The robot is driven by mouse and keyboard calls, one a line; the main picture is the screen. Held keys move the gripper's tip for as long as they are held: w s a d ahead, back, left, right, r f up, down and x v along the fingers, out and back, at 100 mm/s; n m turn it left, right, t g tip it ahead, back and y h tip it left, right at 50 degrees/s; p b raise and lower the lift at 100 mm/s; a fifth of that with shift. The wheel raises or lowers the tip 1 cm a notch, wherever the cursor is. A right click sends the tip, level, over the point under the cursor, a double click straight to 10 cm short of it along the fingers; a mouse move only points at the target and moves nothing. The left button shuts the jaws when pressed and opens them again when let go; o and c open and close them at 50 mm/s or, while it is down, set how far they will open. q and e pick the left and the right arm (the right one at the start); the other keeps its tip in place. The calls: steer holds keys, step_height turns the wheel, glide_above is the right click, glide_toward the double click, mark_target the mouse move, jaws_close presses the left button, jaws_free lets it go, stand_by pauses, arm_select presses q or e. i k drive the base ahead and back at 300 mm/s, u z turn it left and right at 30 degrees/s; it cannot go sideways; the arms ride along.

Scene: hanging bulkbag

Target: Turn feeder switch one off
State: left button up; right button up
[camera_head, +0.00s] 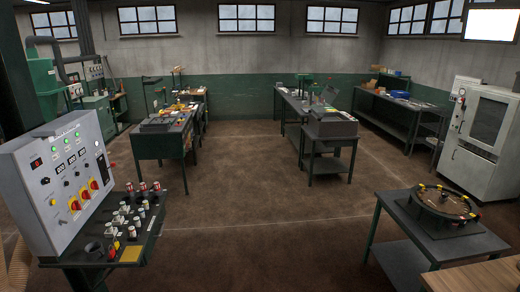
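A light grey control panel (62,180) stands at the left, tilted toward the right of the picture. Its face has several small displays, green lamps and three rotary switches with red handles on yellow plates. The nearest rotary switch (74,204) is lowest on the left, the middle one (84,194) is just beyond it, and the far one (93,185) is further right. The labels are too small to read, so I cannot tell which is feeder switch one or how its handle is set. Neither of my grippers is in view.
A dark shelf (140,243) with several small bottles or fittings juts out below the panel. A low table (399,262) with a round fixture (441,207) stands at the right. Workbenches and a white machine cabinet (484,135) line the back. The middle floor (255,205) is clear.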

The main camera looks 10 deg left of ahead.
mark_target(76, 206)
steer(key=u, duration=0.3)
steer(key=i, duration=1.65)
steer(key=u, duration=1.7)
steer(key=i, duration=1.15)
steer(key=u, duration=0.85)
